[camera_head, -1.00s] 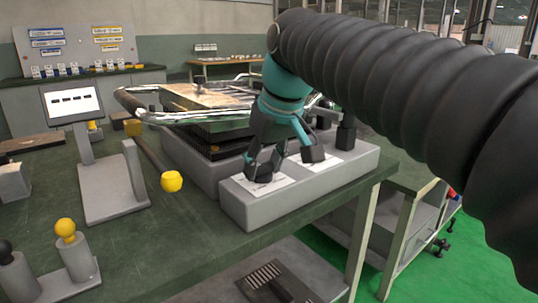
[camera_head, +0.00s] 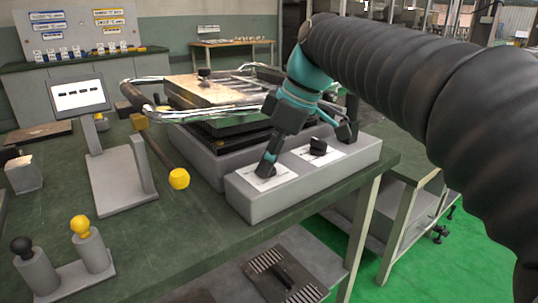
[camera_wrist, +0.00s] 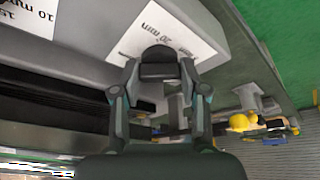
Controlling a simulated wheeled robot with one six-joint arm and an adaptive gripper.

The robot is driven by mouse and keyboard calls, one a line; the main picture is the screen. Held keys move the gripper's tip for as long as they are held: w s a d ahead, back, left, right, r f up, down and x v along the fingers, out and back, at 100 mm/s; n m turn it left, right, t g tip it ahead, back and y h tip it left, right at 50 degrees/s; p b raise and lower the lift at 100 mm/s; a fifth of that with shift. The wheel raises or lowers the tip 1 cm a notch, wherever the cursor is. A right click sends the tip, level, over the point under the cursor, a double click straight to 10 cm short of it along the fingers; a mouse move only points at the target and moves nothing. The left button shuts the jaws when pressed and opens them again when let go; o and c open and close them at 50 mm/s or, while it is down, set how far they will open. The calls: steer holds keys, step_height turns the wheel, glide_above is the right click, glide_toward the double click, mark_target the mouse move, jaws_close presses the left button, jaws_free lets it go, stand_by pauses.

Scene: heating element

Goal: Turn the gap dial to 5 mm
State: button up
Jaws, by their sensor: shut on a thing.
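A grey control box (camera_head: 310,185) sits at the table's right edge with two white dial plates. My gripper (camera_head: 268,166) leans over the left plate (camera_head: 285,176), its fingers closed around that plate's black dial. The wrist view shows this dial (camera_wrist: 158,62) between the fingertips of my gripper (camera_wrist: 160,76). Its plate (camera_wrist: 196,42) bears upside-down markings that include 20; the unit is hard to read. The other black dial (camera_head: 318,146) stands free on the right plate. The gripped dial's pointer setting is hidden.
A machine with a chrome bar frame (camera_head: 140,97) stands behind the box. A yellow-ended lever (camera_head: 179,178) projects left of the box. A tilted display (camera_head: 78,97) and a stand with black and yellow knobs (camera_head: 80,225) are on the left. Open table lies between them.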

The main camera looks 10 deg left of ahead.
steer(key=shift+n, duration=0.3)
stand_by(0.4)
steer(key=o, duration=1.1)
steer(key=shift+o, duration=0.2)
steer(key=shift+r, duration=0.15)
steer(key=v, duration=1.1)
steer(key=shift+w+d+r, duration=0.15)
steer(key=shift+r, duration=0.2)
